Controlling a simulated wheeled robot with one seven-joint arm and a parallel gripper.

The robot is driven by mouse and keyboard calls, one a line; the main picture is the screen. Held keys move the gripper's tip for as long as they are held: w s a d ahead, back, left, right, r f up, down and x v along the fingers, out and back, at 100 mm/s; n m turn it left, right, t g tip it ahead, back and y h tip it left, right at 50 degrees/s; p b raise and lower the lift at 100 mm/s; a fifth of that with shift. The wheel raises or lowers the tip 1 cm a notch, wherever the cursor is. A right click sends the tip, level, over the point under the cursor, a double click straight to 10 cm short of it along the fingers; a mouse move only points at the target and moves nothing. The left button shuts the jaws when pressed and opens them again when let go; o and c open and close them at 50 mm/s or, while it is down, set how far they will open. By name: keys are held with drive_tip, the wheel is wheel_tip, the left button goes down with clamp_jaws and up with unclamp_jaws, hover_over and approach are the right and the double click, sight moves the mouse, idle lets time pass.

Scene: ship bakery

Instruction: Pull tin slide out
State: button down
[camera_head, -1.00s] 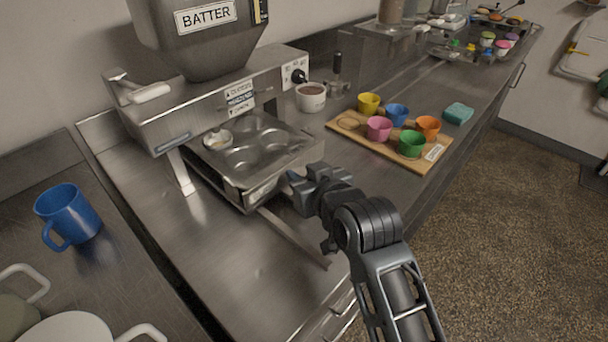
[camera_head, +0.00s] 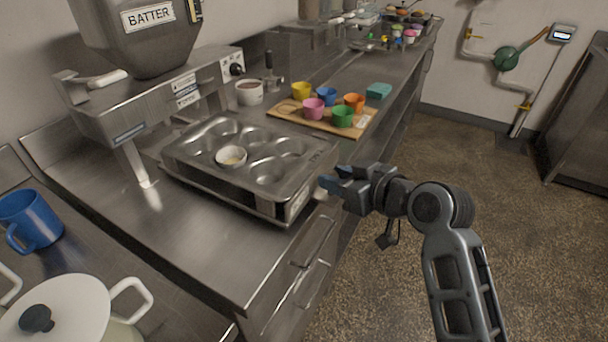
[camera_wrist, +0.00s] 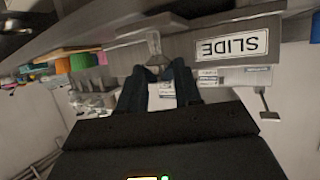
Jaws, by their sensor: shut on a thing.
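The tin slide (camera_head: 262,205) carries a metal muffin tin (camera_head: 213,143) with several cups; it stands out from under the batter machine (camera_head: 150,100) toward the counter's front edge. One tin cup holds a white paper case (camera_head: 231,157) with something pale yellow inside. My gripper (camera_head: 326,184) is at the slide's front right end. In the wrist view my gripper (camera_wrist: 160,72) is shut on the slide's small metal handle (camera_wrist: 153,45), beside a plate (camera_wrist: 236,46) marked SLIDE. The exact grip is partly hidden in the head view.
A wooden board (camera_head: 275,117) with coloured cups lies behind the tin, near a white cup (camera_head: 249,92) and a teal sponge (camera_head: 379,91). A blue mug (camera_head: 30,220) and a lidded white pot (camera_head: 70,310) stand at left. Floor is open at right.

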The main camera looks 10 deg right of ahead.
drive_tip(key=s+d, duration=0.1)
drive_tip(key=d, duration=0.1)
drive_tip(key=s+d, duration=0.2)
drive_tip(key=shift+f, duration=0.1)
idle(0.3)
drive_tip(key=c, duration=0.8)
unclamp_jaws()
drive_tip(key=shift+b+v, duration=0.55)
drive_tip(key=shift+v, duration=3.4)
drive_tip(key=shift+a, duration=0.1)
